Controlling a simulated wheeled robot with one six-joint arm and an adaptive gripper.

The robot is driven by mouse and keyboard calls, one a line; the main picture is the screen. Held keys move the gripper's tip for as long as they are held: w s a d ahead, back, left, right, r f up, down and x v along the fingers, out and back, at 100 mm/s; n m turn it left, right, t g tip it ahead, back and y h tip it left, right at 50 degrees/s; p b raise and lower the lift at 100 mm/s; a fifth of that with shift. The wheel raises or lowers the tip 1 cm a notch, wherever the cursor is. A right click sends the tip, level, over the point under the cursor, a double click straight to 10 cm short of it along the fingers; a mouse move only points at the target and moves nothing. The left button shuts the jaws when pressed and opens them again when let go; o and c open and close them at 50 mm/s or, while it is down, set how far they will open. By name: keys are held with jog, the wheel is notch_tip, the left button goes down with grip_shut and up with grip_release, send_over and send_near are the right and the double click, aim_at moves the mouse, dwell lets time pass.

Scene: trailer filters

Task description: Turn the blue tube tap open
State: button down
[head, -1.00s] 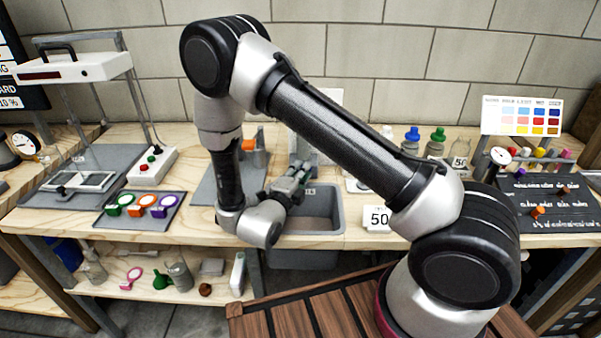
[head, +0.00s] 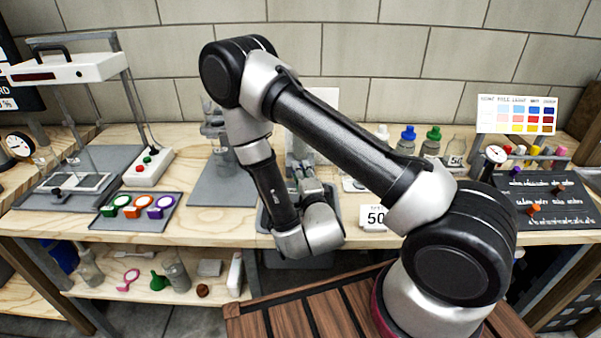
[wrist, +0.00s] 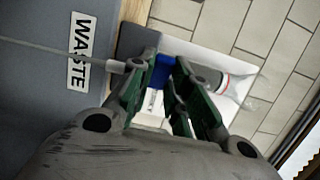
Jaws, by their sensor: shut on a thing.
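The blue tube tap (wrist: 162,72) shows in the wrist view as a small blue block between the fingertips of my gripper (wrist: 166,62). My green-padded fingers are shut on it. A thin pale tube with a clear sleeve (wrist: 117,66) runs in from the left towards the tap, and a clear cylinder with a grey and red end (wrist: 208,78) lies on the other side. How far the tap is turned cannot be told. In the head view my gripper (head: 311,184) is over the sink area, partly behind my wrist, and the tap is hidden.
A grey basin labelled WASTE (wrist: 80,52) is beside the tap; it is the grey sink (head: 268,222) in the head view. Bottles with blue (head: 408,132) and green caps (head: 433,133) and a card reading 50 (head: 375,217) stand to the right.

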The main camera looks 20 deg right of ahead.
jog(key=shift+y, duration=0.3)
jog(key=c, duration=1.3)
grip_release()
jog(key=shift+c, duration=0.2)
